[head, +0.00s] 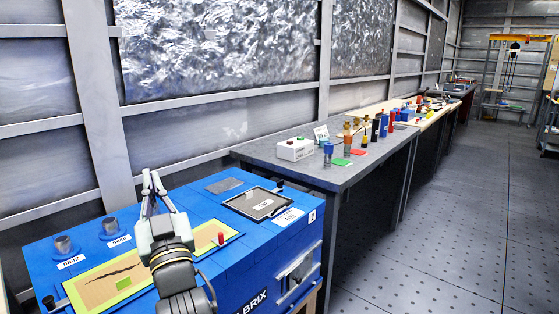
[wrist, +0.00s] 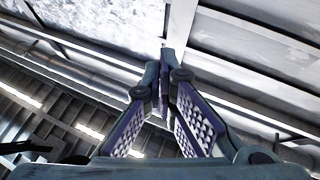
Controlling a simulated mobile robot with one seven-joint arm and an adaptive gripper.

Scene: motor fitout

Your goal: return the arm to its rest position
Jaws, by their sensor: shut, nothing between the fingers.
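My gripper (head: 151,178) stands above the blue cabinet in the head view, its fingers pointing upward. Its fingertips meet and nothing is between them. In the wrist view the two fingers (wrist: 166,60) also come together at the tips, with only wall and ceiling behind them. My dark arm rises from the bottom of the head view and hides part of the yellow-framed panel (head: 90,285) on the cabinet top.
The blue cabinet (head: 205,205) carries two grey cylinders (head: 64,245), a red peg (head: 221,238) and a black-framed plate (head: 256,203). A grey bench (head: 285,165) with a white button box (head: 295,149) and several small parts stands beyond. The floor at right (head: 440,225) is clear.

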